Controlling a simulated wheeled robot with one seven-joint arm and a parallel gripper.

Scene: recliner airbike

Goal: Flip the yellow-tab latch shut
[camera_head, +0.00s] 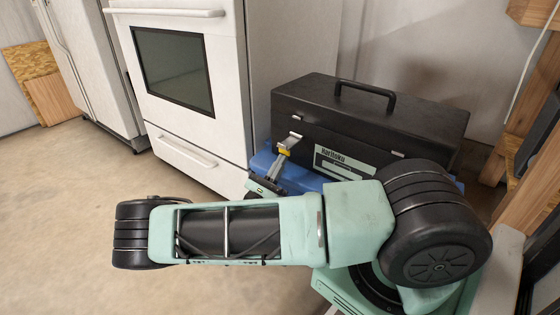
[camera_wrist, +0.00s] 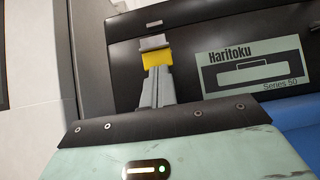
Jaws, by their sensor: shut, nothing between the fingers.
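The latch (camera_head: 295,137) with its yellow tab (camera_head: 285,151) is on the front left of a black toolbox (camera_head: 390,120). In the wrist view the yellow tab (camera_wrist: 157,59) hangs below a grey metal piece (camera_wrist: 155,43) on the toolbox front. My gripper (camera_head: 281,158) is shut and empty, with its fingertips at the tab. In the wrist view my gripper's fingertips (camera_wrist: 158,70) overlap the tab's lower edge; I cannot tell if they touch it. Whether the latch is fully closed is hard to tell.
A second latch (camera_head: 397,154) is to the right, past the Haritoku label (camera_head: 345,164). The toolbox stands on a blue surface (camera_head: 300,180). A white oven (camera_head: 190,80) is close on the left. The floor (camera_head: 70,210) at left is clear.

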